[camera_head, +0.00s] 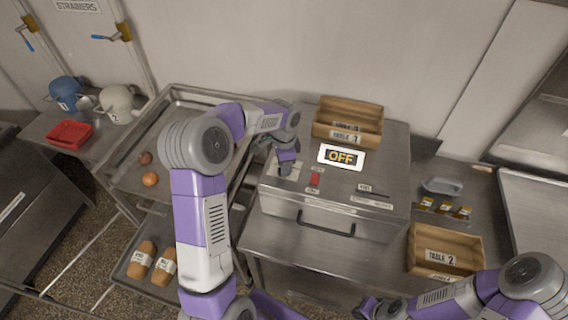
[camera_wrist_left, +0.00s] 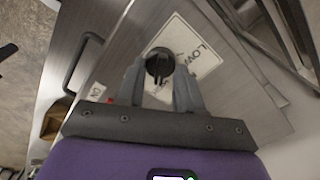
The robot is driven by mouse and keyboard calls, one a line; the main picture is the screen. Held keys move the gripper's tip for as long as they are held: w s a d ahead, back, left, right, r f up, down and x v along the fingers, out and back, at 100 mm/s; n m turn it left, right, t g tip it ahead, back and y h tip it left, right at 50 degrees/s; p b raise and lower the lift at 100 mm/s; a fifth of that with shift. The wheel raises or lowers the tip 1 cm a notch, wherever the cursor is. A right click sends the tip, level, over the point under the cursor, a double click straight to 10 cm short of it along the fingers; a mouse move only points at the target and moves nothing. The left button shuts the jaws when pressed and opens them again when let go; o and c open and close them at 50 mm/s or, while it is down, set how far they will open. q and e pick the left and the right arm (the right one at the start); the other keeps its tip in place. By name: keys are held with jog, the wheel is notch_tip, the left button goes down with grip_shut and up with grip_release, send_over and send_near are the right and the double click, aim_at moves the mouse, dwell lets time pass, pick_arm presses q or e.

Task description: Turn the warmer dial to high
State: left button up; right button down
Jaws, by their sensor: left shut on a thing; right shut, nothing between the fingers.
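The warmer (camera_head: 385,150) is a metal box with a front handle, on the counter. Its dark round dial (camera_wrist_left: 160,62) shows in the left wrist view, on a pale label plate (camera_wrist_left: 205,50) reading "LOW". My left gripper (camera_head: 287,168) points down on the warmer's top left, its two fingers shut on either side of the dial; in the left wrist view the gripper (camera_wrist_left: 160,80) straddles the dial. The head view hides the dial behind the gripper. A display (camera_head: 341,157) reads "OFF". My right gripper (camera_head: 368,308) is shut and empty at the bottom edge.
A red switch (camera_head: 315,180) sits on the warmer's top right of the left gripper. A wooden crate (camera_head: 347,112) stands at the warmer's back, another (camera_head: 445,248) on the counter to the right. A rack (camera_head: 135,165) with trays is to the left.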

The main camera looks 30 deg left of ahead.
dwell(0.3)
pick_arm(q)
jog(key=o, duration=1)
notch_tip(320, 180, up, 8)
jog(key=shift+f, duration=0.15)
jog(key=shift+f, duration=0.1)
